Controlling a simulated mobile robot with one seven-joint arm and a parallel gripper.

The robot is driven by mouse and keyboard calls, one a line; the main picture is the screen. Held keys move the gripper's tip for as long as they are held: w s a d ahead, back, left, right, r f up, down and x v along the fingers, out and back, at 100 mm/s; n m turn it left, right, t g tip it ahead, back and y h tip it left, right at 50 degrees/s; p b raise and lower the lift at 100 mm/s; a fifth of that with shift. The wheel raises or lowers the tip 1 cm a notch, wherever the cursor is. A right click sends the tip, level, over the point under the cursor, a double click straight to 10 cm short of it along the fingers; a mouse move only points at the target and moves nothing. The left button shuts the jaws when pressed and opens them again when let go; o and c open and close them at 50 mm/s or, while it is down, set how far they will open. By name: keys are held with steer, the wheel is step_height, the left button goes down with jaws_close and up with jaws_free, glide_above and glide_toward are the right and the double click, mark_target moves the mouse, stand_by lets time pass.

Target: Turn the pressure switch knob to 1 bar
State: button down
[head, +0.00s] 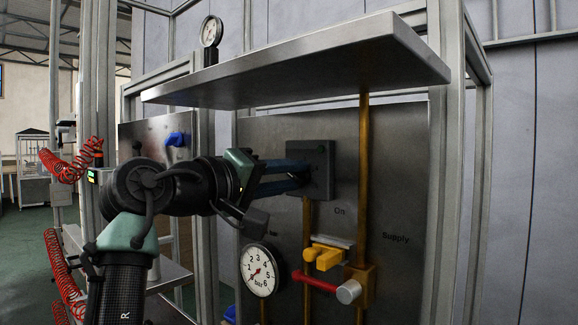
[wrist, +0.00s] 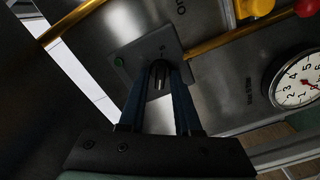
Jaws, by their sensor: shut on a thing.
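The pressure switch is a dark grey box (head: 316,168) on the metal panel, with a pipe running into it from below. In the wrist view, the switch (wrist: 147,52) has a small green spot on its face. Its dark round knob (wrist: 159,72) sits between my blue fingers. My gripper (head: 303,174) reaches it from the left and is shut on the knob; it also shows in the wrist view (wrist: 160,80). The knob is hidden in the head view, and its setting cannot be read in either view.
A round bar gauge (head: 260,270) is below, its red needle pointing lower left. A yellow valve handle (head: 322,255), a red handle (head: 315,283) and a brass pipe (head: 363,190) are right of it. A metal shelf (head: 300,62) overhangs the switch.

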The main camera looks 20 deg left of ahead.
steer(key=n+p, duration=0.4)
steer(key=n, duration=0.3)
steer(key=shift+f+n+p, duration=0.2)
steer(key=shift+n+p, duration=1.6)
steer(key=shift+n, duration=0.8)
steer(key=c, duration=0.9)
jaws_free()
steer(key=b+v, duration=0.6)
steer(key=v, duration=0.7)
steer(key=shift+b, duration=0.3)
